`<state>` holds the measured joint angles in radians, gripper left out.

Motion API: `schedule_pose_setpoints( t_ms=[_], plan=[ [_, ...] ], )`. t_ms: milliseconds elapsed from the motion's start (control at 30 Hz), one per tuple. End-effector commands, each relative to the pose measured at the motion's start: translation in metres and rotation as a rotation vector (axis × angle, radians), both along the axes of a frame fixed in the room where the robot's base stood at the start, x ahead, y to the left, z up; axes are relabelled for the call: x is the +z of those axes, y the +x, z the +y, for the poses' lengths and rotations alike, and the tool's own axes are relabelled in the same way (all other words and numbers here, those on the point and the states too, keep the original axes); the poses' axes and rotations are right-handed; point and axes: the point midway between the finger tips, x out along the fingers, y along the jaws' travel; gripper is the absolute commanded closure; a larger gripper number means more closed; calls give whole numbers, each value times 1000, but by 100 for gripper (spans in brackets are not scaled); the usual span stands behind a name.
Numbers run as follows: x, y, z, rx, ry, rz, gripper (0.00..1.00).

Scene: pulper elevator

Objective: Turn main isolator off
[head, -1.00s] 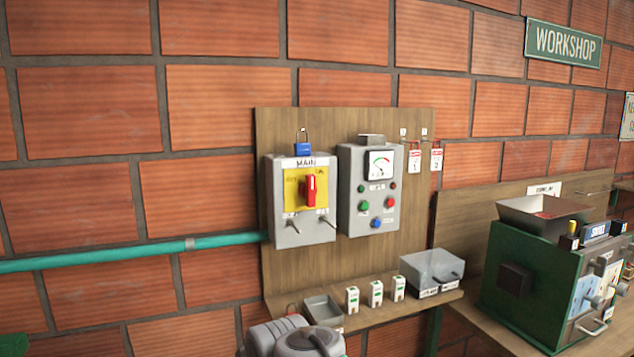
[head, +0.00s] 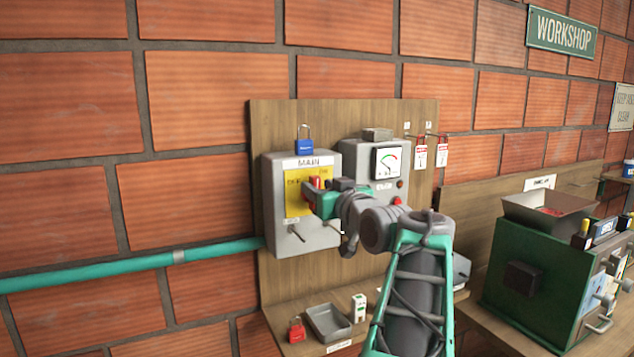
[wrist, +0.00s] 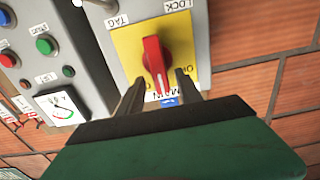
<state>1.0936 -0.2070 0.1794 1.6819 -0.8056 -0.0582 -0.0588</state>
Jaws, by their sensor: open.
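The main isolator (head: 276,208) is a grey box marked MAIN on the wooden board. Its red rotary handle (wrist: 155,62) sits on a yellow plate (wrist: 125,48). In the wrist view the handle stands nearly along the box's length. My gripper (wrist: 158,85) is open, with one dark finger on each side of the handle's MAIN-label end. I cannot tell whether the fingers touch it. In the head view my gripper (head: 312,192) is at the front of the box and hides most of the handle. A blue padlock (head: 304,142) is on top of the box.
A grey panel with a gauge (head: 388,161) and buttons stands close on the right. Red tags (head: 421,155) hang beside it. Below, a shelf holds a red padlock (head: 297,331) and a grey tray (head: 328,322). Two pegs project from the isolator's lower front.

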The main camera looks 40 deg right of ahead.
Motion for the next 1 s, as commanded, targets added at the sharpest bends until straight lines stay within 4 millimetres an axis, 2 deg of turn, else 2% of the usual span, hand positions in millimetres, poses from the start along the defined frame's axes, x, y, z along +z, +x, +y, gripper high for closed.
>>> schedule_pose_setpoints(
  t_ms=[100,300,800,1000],
  plan=[
    [1,7,-1,2,-1,-1,58],
    [0,8,0,3,-2,1,58],
    [0,8,1,3,-1,0,99],
    [0,8,1,3,-1,1,100]
  ],
)
